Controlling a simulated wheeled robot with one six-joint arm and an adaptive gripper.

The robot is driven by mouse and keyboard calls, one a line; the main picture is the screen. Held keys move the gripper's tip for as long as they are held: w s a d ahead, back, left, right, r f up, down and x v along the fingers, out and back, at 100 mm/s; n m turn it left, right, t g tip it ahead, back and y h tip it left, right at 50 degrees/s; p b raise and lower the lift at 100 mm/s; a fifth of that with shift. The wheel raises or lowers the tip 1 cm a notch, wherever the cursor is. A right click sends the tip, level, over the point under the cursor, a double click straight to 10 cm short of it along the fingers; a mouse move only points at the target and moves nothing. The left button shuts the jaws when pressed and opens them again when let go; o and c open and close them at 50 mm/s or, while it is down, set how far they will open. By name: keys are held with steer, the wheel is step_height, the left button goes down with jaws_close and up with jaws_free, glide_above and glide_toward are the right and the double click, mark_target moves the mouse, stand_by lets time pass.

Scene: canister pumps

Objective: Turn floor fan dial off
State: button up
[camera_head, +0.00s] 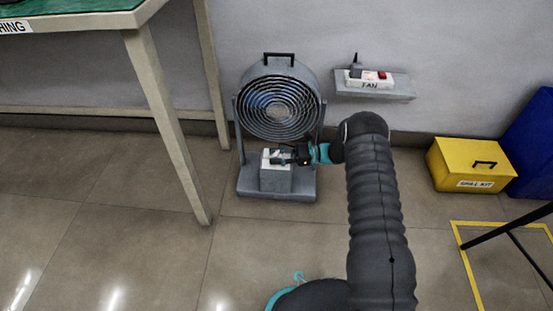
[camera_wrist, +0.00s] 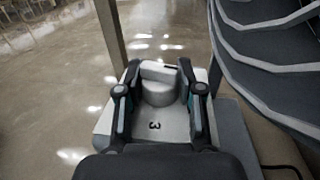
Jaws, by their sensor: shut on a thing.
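The grey floor fan (camera_head: 279,106) stands against the wall on its base, with a round grille and a top handle. Its control box (camera_head: 275,180) is at the front of the base. The white-grey dial (camera_wrist: 157,90) shows in the wrist view on top of the box, with a raised bar across it. A "3" is printed on the box top beside it. My gripper (camera_wrist: 160,92) has one finger on each side of the dial and is shut on it. In the head view my gripper (camera_head: 280,157) reaches the box from the right and hides part of the dial.
A wall shelf (camera_head: 373,87) at right of the fan holds a power strip (camera_head: 369,79) labelled "FAN". A table leg (camera_head: 167,120) stands left of the fan. A yellow spill kit box (camera_head: 470,163) and a blue container (camera_head: 533,145) sit at right.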

steer(key=o, duration=1.1)
steer(key=shift+o, duration=0.2)
steer(key=w+d, duration=0.1)
steer(key=d, duration=1.1)
